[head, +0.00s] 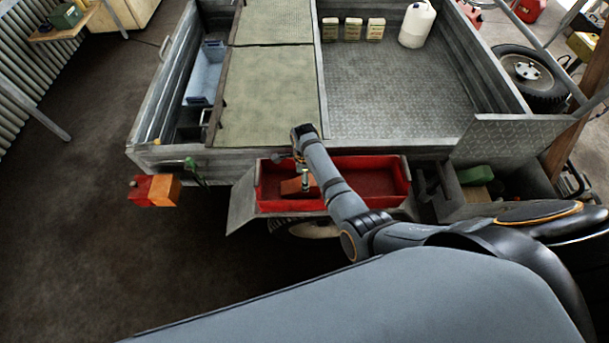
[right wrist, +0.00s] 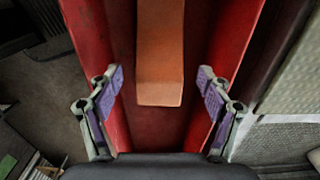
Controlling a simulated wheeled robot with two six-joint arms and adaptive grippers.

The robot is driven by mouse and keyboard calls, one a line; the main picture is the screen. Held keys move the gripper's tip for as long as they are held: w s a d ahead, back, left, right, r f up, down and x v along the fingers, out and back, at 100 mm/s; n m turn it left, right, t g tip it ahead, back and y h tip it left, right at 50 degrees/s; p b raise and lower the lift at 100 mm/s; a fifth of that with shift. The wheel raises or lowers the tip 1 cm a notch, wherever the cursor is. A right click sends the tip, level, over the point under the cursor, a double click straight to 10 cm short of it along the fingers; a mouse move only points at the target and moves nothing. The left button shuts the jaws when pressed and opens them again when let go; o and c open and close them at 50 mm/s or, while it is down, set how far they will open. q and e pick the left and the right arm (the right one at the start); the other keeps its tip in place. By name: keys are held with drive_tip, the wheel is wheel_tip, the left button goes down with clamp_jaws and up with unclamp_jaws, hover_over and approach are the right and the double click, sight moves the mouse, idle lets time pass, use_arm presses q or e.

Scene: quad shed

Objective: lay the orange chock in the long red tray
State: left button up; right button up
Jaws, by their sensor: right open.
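The long red tray (head: 378,182) hangs at the near end of the trailer; its walls (right wrist: 88,40) run along both sides in the right wrist view. The orange chock (head: 291,187) is inside the tray, toward its left half, partly hidden by my right arm. In the right wrist view the chock (right wrist: 160,85) lies lengthwise between the tray walls, apart from both fingers. My right gripper (head: 305,182) is over the tray, open and empty, with its fingers (right wrist: 161,82) on either side of the chock's near end. My left gripper is not in view.
The trailer bed (head: 400,90) holds several small tan containers and a white jug (head: 417,24). A blue bin (head: 205,75) stands in its left channel. A red and orange lamp (head: 155,190) sticks out at the left corner. Open floor (head: 80,250) lies to the left.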

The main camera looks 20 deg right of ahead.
wheel_tip(320, 180, up, 7)
drive_tip(key=p, duration=0.5)
drive_tip(key=shift+f, duration=0.1)
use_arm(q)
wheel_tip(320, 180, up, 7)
use_arm(e)
drive_tip(key=shift+f, duration=0.1)
